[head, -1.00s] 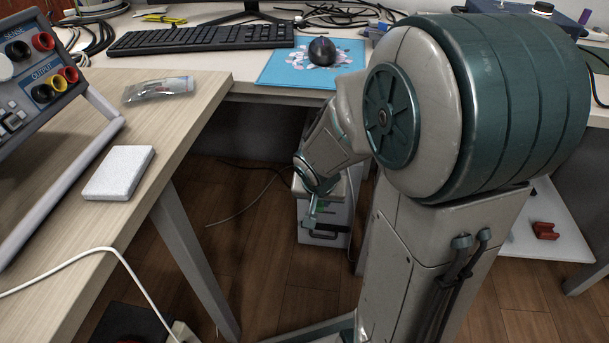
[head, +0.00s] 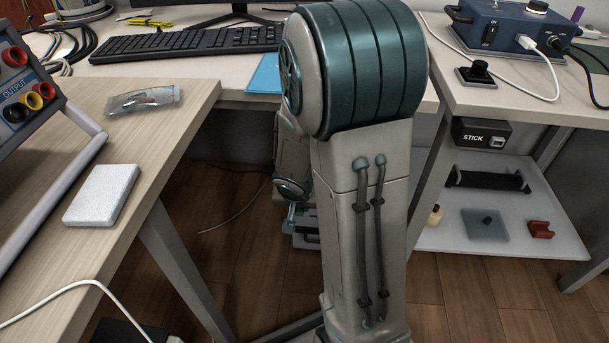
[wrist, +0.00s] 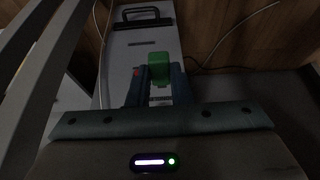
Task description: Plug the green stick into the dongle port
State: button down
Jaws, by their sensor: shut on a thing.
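The green stick (wrist: 159,66) shows in the wrist view between the two fingertips of my gripper (wrist: 160,82), which is shut on it. The stick's end points away from my gripper, over a pale case. In the head view my gripper is low, behind my arm, mostly hidden. A black box marked STICK (head: 482,134), with a light square port (head: 497,142) on its front, is fixed under the right table's edge. My gripper is well to the left of it and lower, apart from it.
A white shelf (head: 540,245) below the port box holds a red piece (head: 541,230) and a grey pad (head: 485,226). A blue device (head: 505,25) and a joystick (head: 479,70) stand on the right table. The pale case (wrist: 150,50) stands on the floor.

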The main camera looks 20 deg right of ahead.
jog(key=shift+d, duration=0.3)
jog(key=shift+w+d, duration=0.1)
jog(key=shift+w+d+p, duration=0.4)
jog(key=shift+w+d, duration=0.05)
jog(key=shift+w, duration=0.3)
jog(key=shift+w+d+p, duration=0.4)
jog(key=shift+w, duration=0.3)
jog(key=shift+w+d+p, duration=0.4)
jog(key=shift+w+d, duration=0.05)
jog(key=shift+w, duration=0.3)
jog(key=c, duration=2)
grip_release()
grip_shut()
jog(key=shift+b, duration=0.3)
jog(key=shift+w+d, duration=0.1)
jog(key=shift+w, duration=0.05)
